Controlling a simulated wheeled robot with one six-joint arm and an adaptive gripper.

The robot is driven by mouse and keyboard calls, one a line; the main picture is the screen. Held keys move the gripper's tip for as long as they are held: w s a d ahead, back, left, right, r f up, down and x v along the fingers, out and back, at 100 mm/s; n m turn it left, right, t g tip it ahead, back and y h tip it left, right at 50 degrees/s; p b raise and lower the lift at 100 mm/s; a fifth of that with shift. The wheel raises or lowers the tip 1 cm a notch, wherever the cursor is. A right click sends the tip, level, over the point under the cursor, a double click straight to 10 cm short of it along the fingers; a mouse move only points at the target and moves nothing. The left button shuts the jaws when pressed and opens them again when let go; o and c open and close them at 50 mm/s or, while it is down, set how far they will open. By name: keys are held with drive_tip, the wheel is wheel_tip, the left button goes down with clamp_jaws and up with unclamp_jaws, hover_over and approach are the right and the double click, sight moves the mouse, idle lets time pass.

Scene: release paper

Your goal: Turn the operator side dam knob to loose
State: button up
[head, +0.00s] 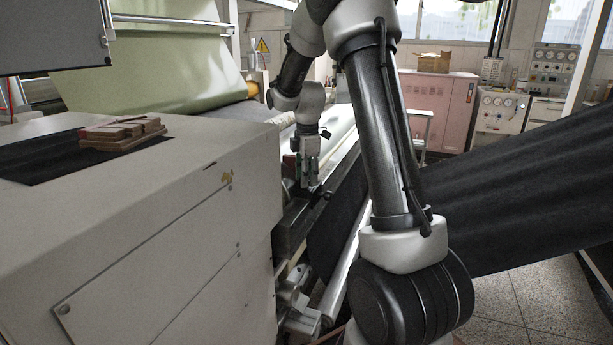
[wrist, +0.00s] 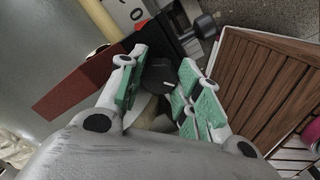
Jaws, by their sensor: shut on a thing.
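The side dam knob (wrist: 157,74) is dark and round, with a short white mark on its face, in the upper middle of the wrist view. The green-padded fingers of my gripper (wrist: 162,80) stand on either side of it and are shut on it. In the head view my gripper (head: 308,172) points down at the near end of the machine's roller section, beside the large beige housing. The knob cannot be made out there. The mark's exact setting cannot be read.
A beige machine housing (head: 150,215) stands close on the left, with brown blocks (head: 122,132) on top. A dark sheet (head: 520,190) slopes across the right. A white plate with dark markings (wrist: 122,12) lies beyond the knob, and a brown slatted surface (wrist: 262,80) lies to its right.

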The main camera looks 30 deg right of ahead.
drive_tip(key=m, duration=0.8)
drive_tip(key=shift+a, duration=0.15)
drive_tip(key=m, duration=0.5)
drive_tip(key=shift+g+h, duration=0.3)
drive_tip(key=shift+a+r+m, duration=0.1)
drive_tip(key=shift+m, duration=1.8)
drive_tip(key=o, duration=0.7)
drive_tip(key=shift+o, duration=0.2)
drive_tip(key=shift+r, duration=0.1)
